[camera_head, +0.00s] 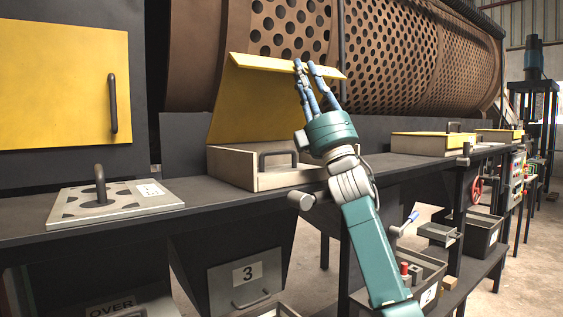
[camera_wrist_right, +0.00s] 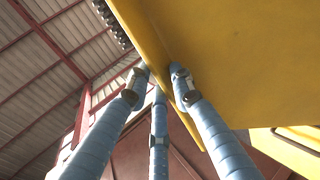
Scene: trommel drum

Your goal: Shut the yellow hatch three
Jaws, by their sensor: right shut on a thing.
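The yellow hatch three (camera_head: 240,103) stands raised on its box (camera_head: 265,181) above the bin marked 3, with a folded lip (camera_head: 275,65) along its top. My right gripper (camera_head: 304,66) is at that lip, its blue fingers shut on the hatch edge. In the right wrist view the yellow panel (camera_wrist_right: 235,60) fills the upper right, and the fingertips (camera_wrist_right: 160,75) meet its edge. The hatch is tilted open, with the box below it uncovered. My left gripper is not in view.
A perforated plate with a handle (camera_head: 115,202) lies on the bench to the left. A yellow cabinet door (camera_head: 60,90) is at far left. Other boxes with yellow lids (camera_head: 420,144) stand to the right, the nearer one shut. The perforated drum (camera_head: 400,60) is behind.

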